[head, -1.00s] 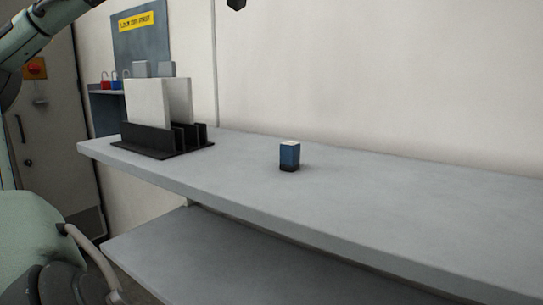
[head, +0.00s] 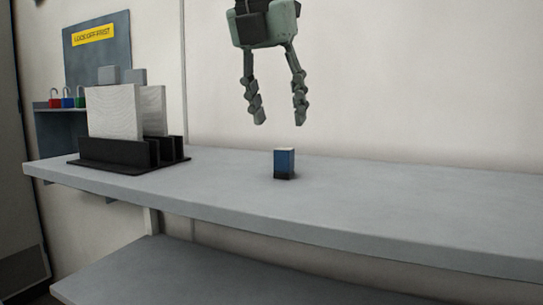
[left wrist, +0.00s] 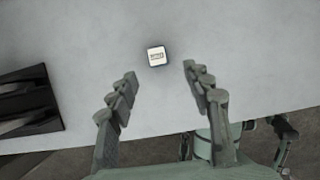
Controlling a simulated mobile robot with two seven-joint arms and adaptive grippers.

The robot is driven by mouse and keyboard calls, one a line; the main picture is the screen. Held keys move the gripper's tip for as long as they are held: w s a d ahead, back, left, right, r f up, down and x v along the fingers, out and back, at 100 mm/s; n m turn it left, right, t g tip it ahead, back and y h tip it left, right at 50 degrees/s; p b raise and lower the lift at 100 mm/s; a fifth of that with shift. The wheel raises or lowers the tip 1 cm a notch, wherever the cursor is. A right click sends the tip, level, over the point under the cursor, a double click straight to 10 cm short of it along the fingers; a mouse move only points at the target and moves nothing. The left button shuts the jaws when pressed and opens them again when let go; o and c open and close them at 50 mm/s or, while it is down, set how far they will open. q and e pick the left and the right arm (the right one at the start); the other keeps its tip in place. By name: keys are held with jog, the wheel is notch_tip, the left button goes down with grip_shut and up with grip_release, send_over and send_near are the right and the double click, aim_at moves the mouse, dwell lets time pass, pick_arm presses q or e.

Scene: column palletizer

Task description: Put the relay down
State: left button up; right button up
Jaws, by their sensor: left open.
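The relay (head: 284,164) is a small blue block with a white top and a dark base. It stands upright on the grey shelf top (head: 380,205). My left gripper (head: 279,121) is open and empty above the relay, its fingers pointing down and clear of it. In the left wrist view the relay's white labelled top (left wrist: 156,56) shows beyond the two fingertips (left wrist: 160,72), with bare shelf around it. My right gripper is in neither view.
A black rack (head: 115,155) holding upright pale panels (head: 112,112) stands at the shelf's left end. Behind it are several padlocks (head: 67,98) under a board with a yellow sign (head: 94,34). A lower shelf (head: 200,275) runs beneath. The shelf right of the relay is clear.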

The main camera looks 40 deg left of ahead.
aim_at(283, 149)
pick_arm(q)
jog(key=x, duration=0.7)
jog(key=shift+w+a+f, duration=0.1)
jog(key=shift+a+f, duration=0.15)
jog(key=shift+f, duration=0.15)
grip_shut()
jog(key=shift+r, duration=0.15)
